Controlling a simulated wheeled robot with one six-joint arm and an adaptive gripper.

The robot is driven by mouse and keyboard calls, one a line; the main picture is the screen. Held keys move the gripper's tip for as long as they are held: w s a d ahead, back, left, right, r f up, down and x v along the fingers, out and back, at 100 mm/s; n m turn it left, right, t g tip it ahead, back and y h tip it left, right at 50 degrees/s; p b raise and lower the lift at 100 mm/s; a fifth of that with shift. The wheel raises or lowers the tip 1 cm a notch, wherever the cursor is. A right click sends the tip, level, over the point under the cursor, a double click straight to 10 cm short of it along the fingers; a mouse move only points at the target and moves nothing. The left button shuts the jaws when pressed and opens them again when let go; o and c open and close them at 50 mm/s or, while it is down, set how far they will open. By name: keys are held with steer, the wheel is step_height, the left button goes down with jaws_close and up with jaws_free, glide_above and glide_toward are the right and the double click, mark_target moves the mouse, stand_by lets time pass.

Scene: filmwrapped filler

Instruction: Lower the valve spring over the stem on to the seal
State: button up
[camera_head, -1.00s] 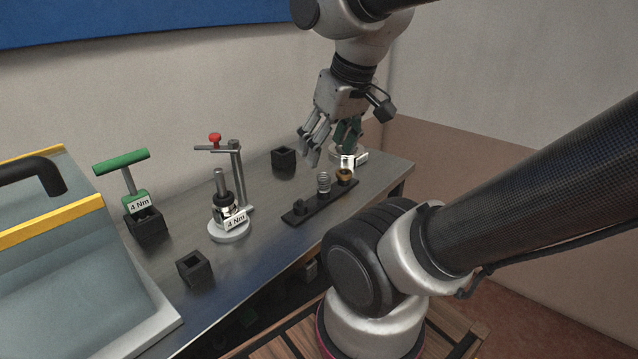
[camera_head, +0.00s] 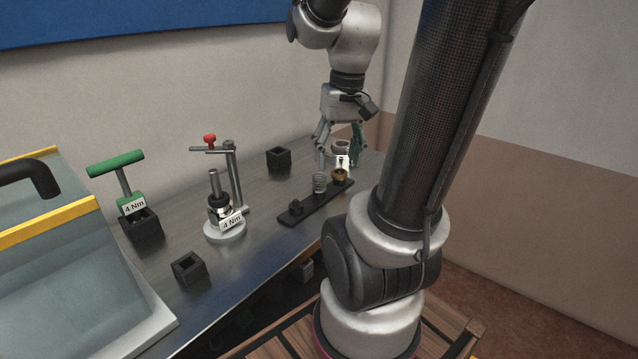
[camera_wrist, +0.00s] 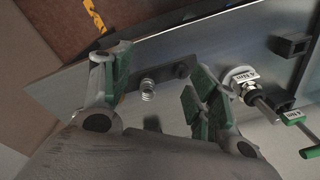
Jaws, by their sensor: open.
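The valve spring (camera_head: 319,183) is a small silvery coil standing upright on a dark strip holder (camera_head: 291,219). In the wrist view the spring (camera_wrist: 147,90) shows between the fingers, beyond their tips. The upright stem (camera_head: 214,181) stands on a round white-based fixture (camera_head: 225,234), left of the spring. Dark parts surround the stem's lower end; I cannot make out the seal.
A post with a red-knobbed arm (camera_head: 209,139) rises beside the stem. A brass-coloured piece (camera_head: 340,176) sits on the strip near the spring. A green T-handle tool (camera_head: 116,164) stands at left. Black square holders (camera_head: 189,268) (camera_head: 279,159) stand on the metal bench.

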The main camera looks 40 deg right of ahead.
steer(key=w+d+f+m+g+y, duration=0.1)
steer(key=w+d+f+m+y, duration=0.2)
steer(key=w+d+f+m, duration=0.5)
steer(key=m+t+y, duration=0.1)
steer(key=m, duration=0.6)
glide_toward(315, 190)
steer(key=x, duration=0.4)
steer(key=d+x, duration=0.1)
steer(key=x, duration=0.2)
steer(key=shift+w+a+f, duration=0.1)
steer(key=shift+w+f, duration=0.15)
steer(key=shift+w, duration=0.15)
steer(key=shift+c, duration=0.2)
steer(key=c, duration=1.1)
